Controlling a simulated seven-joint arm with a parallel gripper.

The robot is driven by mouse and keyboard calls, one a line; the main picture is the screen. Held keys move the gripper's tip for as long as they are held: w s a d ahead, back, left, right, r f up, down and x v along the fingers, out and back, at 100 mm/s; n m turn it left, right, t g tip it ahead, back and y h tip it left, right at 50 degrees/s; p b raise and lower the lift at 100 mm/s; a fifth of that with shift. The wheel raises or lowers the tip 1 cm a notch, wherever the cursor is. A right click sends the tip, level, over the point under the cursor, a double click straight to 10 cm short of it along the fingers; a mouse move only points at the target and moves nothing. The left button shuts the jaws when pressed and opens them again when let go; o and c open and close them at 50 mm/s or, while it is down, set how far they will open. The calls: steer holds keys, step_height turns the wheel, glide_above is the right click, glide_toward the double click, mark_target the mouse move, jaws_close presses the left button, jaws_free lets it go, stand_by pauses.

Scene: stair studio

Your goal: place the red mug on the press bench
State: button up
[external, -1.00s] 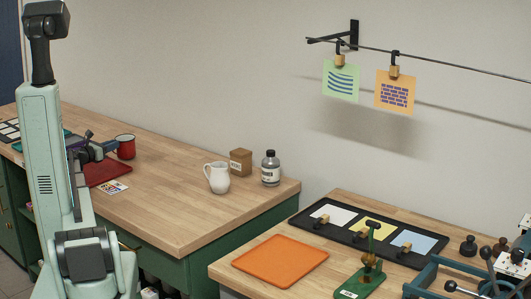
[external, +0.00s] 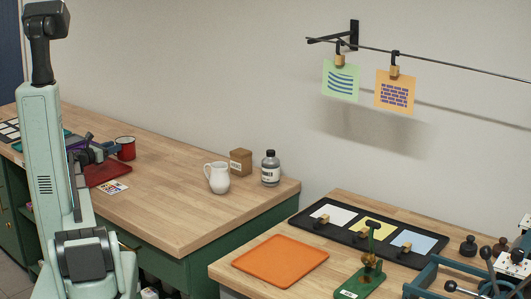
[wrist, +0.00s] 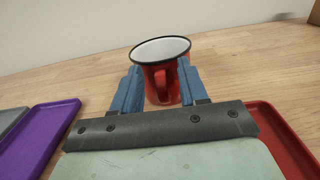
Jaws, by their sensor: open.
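The red mug (external: 125,148) with a dark rim stands upright on the left wooden bench, beside a red tray. In the wrist view the mug (wrist: 161,80) is ahead of me, its handle facing the camera. My gripper (wrist: 160,88) is open, with one blue finger on each side of the mug. I cannot tell whether either finger touches it. In the external view my gripper (external: 110,150) is low over the bench at the mug's left, partly hidden by my arm. The right-hand bench (external: 222,268) carries a teal press frame (external: 425,280).
A red tray (wrist: 290,140) and a purple tray (wrist: 50,135) flank my gripper. A white pitcher (external: 218,178), brown box (external: 241,162) and bottle (external: 270,169) stand farther right. The right bench holds an orange mat (external: 281,260), black tray (external: 296,221) and green stand (external: 362,282).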

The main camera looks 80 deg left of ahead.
steer(key=v, duration=1.1)
steer(key=shift+s+d+r, duration=0.1)
steer(key=shift+d+r, duration=0.05)
steer(key=shift+d, duration=0.05)
steer(key=shift+o, duration=0.7)
steer(key=shift+s+d, duration=0.1)
steer(key=o, duration=0.5)
steer(key=shift+s+d, duration=0.1)
